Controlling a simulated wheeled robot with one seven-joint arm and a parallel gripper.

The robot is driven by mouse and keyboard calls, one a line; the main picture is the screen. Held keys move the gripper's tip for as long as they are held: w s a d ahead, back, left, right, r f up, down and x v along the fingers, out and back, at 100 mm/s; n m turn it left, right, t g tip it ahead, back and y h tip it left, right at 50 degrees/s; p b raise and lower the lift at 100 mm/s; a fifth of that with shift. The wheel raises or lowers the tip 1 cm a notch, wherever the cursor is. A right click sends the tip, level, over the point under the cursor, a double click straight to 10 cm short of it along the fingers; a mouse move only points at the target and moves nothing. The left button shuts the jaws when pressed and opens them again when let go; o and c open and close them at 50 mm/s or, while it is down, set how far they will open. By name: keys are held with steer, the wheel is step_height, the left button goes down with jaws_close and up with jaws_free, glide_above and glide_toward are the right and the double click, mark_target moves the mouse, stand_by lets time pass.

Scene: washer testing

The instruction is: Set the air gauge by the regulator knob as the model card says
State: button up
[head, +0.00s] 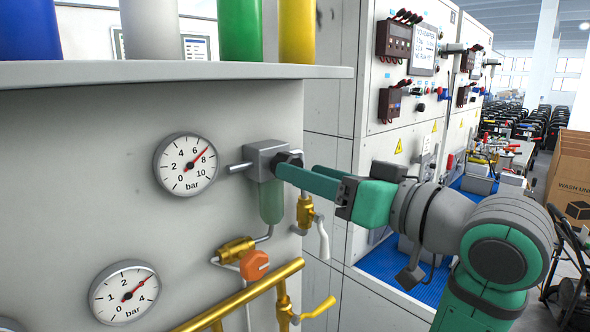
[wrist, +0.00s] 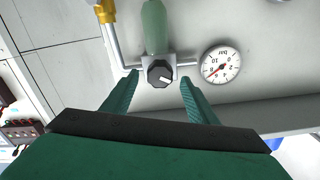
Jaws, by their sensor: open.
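The regulator (head: 262,160) is a grey block on the grey panel with a green bowl below. Its dark knob (wrist: 160,73) has a white mark and faces my wrist camera. My gripper (wrist: 160,80) is open, its green fingers on either side of the knob and apart from it in the wrist view. In the head view one finger partly hides the knob. The upper air gauge (head: 186,165) reads in bar from 0 to 10; its red needle points between 6 and 8. A white sheet (head: 422,50) on the cabinet may be the model card; its text is too small to read surely.
A second gauge (head: 124,292), marked to 4 bar, sits lower left. Brass pipes and an orange handle (head: 254,265) lie below the regulator. A shelf (head: 180,73) with coloured cylinders juts out above. A grey cabinet (head: 400,110) stands behind my arm.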

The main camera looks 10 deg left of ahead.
steer(key=v, duration=0.6)
stand_by(1.8)
